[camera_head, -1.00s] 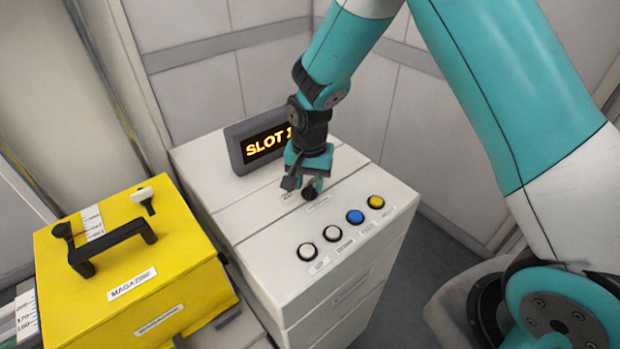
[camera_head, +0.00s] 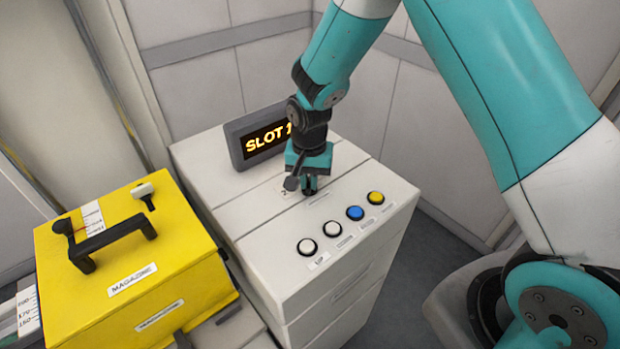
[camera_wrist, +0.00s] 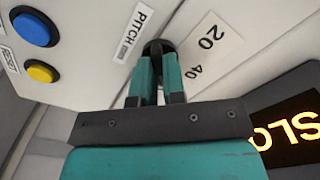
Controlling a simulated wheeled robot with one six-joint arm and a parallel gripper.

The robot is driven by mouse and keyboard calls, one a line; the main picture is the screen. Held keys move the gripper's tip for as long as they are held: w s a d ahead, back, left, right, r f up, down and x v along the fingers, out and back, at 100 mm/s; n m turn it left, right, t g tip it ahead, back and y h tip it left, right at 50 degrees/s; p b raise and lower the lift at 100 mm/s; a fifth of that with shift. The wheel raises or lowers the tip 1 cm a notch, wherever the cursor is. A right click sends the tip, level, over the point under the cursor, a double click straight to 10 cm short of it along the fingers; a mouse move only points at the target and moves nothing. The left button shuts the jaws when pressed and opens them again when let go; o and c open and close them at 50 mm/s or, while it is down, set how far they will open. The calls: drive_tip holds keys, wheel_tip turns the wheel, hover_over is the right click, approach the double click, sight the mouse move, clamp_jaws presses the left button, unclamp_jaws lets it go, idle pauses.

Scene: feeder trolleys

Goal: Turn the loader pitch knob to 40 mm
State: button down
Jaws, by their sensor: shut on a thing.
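The pitch knob (camera_wrist: 158,46) is small, round and black, on the white cabinet top beside a label reading PITCH (camera_wrist: 139,30). A scale plate (camera_wrist: 213,42) with the marks 20 and 40 lies on its other side in the wrist view. My gripper (camera_wrist: 157,62) is shut on the knob, one teal finger on each side. In the head view my gripper (camera_head: 308,187) points down at the cabinet top, behind the row of buttons, and mostly hides the knob. I cannot make out where the knob's pointer stands.
Two white buttons, a blue button (camera_head: 355,213) and a yellow button (camera_head: 376,198) line the cabinet's front edge (camera_head: 268,262). A display (camera_head: 262,140) reading SLOT 1 stands behind my gripper. A yellow magazine box (camera_head: 190,262) with a black handle stands at the left.

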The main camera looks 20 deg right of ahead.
sight(309, 181)
drive_tip(key=n+b, duration=0.1)
drive_tip(key=n, duration=0.3)
drive_tip(key=shift+n, duration=0.3)
drive_tip(key=shift+n+b, duration=0.65)
drive_tip(key=shift+n, duration=1.55)
drive_tip(key=shift+w+r, duration=0.1)
drive_tip(key=c, duration=1.2)
unclamp_jaws()
wheel_tip(309, 181, up, 17)
drive_tip(key=b, duration=0.3)
drive_tip(key=shift+r, duration=0.2)
